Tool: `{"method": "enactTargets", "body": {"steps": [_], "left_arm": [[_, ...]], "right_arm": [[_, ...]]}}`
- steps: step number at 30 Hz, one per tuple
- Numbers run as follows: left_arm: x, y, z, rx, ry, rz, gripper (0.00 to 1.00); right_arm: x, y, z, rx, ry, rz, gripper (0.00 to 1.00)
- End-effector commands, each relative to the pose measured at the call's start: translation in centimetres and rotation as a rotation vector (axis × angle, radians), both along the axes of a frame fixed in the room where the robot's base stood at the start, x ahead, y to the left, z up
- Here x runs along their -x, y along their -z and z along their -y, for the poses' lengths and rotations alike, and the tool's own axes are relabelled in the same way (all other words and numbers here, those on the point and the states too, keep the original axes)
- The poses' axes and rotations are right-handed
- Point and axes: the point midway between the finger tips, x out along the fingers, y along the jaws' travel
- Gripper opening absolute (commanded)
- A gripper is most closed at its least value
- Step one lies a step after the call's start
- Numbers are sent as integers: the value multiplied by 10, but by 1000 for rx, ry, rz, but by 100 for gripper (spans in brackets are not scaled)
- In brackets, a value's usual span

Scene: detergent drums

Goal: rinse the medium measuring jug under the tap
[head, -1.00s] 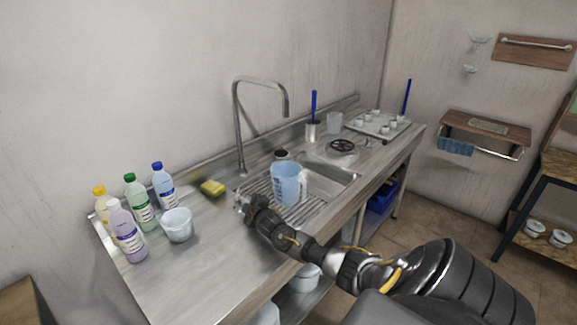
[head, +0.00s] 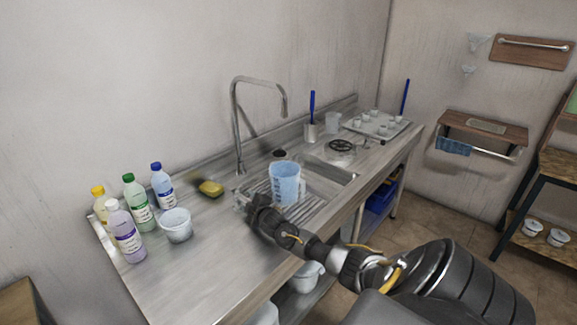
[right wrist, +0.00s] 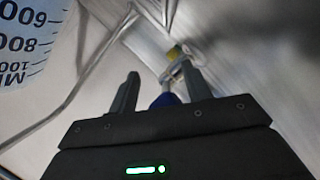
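The measuring jug (head: 285,184), clear and bluish with printed marks, stands upright in the sink on ribbed metal, below the tap's spout (head: 285,112). I see no clear water stream. The jug's printed side (right wrist: 28,40) also fills the upper left of the right wrist view. My right gripper (head: 246,205) is low at the sink's near left corner, left of the jug and apart from it. In the right wrist view its fingers (right wrist: 158,88) are spread. A blue-ended metal part (right wrist: 166,100) shows between them; whether they touch it is unclear. My left gripper is out of view.
A yellow sponge (head: 211,188), a small clear jug (head: 176,225) and several detergent bottles (head: 142,205) stand left of the sink. A brush pot (head: 311,131) and a tray of small cups (head: 376,126) are beyond it. The counter's front left is clear.

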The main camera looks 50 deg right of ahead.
Motion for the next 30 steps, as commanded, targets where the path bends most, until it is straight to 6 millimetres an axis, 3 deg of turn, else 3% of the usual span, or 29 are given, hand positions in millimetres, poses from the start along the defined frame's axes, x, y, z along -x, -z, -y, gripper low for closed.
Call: {"method": "enactTargets", "body": {"steps": [19, 24, 30], "left_arm": [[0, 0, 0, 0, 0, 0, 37], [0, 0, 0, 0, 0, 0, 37], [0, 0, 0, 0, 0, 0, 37]], "right_arm": [[0, 0, 2, -2, -3, 0, 49], [0, 0, 3, -2, -3, 0, 67], [0, 0, 3, -2, -3, 0, 67]]}}
